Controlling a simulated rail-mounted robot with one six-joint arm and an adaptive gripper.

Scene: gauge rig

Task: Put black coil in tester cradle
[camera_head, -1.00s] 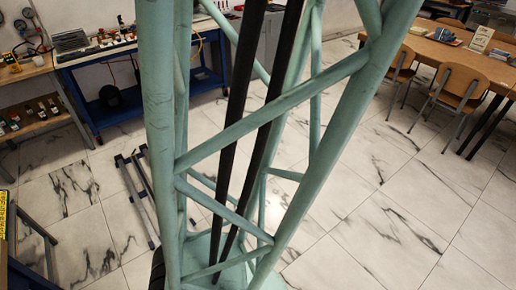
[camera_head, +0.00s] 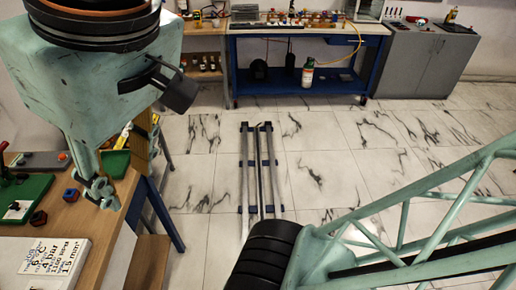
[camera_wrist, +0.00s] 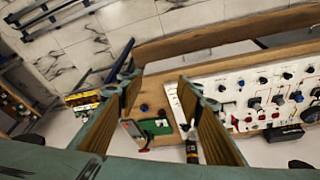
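My gripper (camera_wrist: 160,88) is open and empty in the wrist view, its two striped pads well apart above the workbench. In the head view, its teal linkage (camera_head: 100,188) hangs over the bench's right edge. Below it in the wrist view lies a green board (camera_wrist: 157,126) with small dark parts on it; in the head view, a green tray (camera_head: 28,200) lies on the bench at the left. I cannot pick out the black coil or the tester cradle with certainty. A dark object (camera_wrist: 287,134) lies at the panel's lower edge, too small to identify.
The wooden bench (camera_head: 75,225) carries hexagonal parts (camera_head: 70,195) and a white printed block (camera_head: 45,257). A white panel with several knobs (camera_wrist: 255,95) stands to the right in the wrist view. A blue bench (camera_head: 300,75) is at the back.

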